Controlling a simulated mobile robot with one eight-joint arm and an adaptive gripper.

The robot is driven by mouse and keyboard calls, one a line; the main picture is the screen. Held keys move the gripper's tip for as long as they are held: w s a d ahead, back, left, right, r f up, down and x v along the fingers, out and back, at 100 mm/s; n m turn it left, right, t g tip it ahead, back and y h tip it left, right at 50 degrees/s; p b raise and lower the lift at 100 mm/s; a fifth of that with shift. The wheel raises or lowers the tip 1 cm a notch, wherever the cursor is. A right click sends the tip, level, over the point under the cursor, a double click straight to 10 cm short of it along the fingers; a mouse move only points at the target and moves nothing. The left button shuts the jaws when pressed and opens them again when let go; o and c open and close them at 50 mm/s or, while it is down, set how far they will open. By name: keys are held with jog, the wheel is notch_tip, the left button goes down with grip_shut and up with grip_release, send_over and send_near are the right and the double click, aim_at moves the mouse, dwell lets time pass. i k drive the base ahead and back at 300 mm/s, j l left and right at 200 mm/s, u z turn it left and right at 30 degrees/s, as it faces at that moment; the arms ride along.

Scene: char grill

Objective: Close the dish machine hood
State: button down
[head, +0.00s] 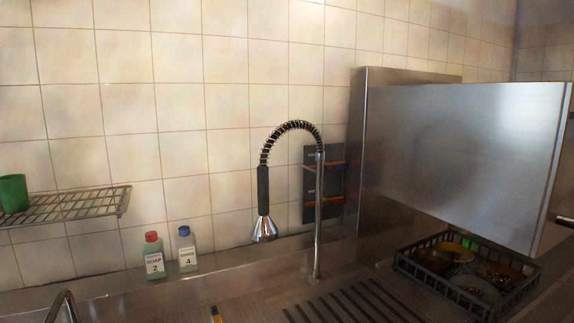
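The dish machine hood (460,155) is a large steel box at the right in the head view. It is raised, with a gap between its lower edge and the rack below. A dark dish rack (408,266) with dishes in it sits in the open space under the hood. A bar-like part that may be the hood's handle (563,220) shows at the right edge, mostly cut off. My gripper is not in view.
A spring-hose faucet (318,215) stands left of the hood above a ribbed steel drainboard (345,303). Soap (154,262) and rinse bottles (187,252) stand by the tiled wall. A wire shelf (75,204) holds a green cup (13,193) at the left.

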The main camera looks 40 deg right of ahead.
aim_at(493, 161)
jog(key=k+l+z, duration=0.15)
jog(key=z, duration=0.3)
jog(key=k+l+z, duration=0.1)
jog(key=z, duration=0.4)
jog(key=l+z, duration=0.3)
jog(key=z, duration=0.15)
jog(key=l+z, duration=0.25)
jog(key=z, duration=0.25)
jog(key=l+z, duration=0.25)
jog(key=z, duration=0.2)
jog(key=k+l, duration=0.05)
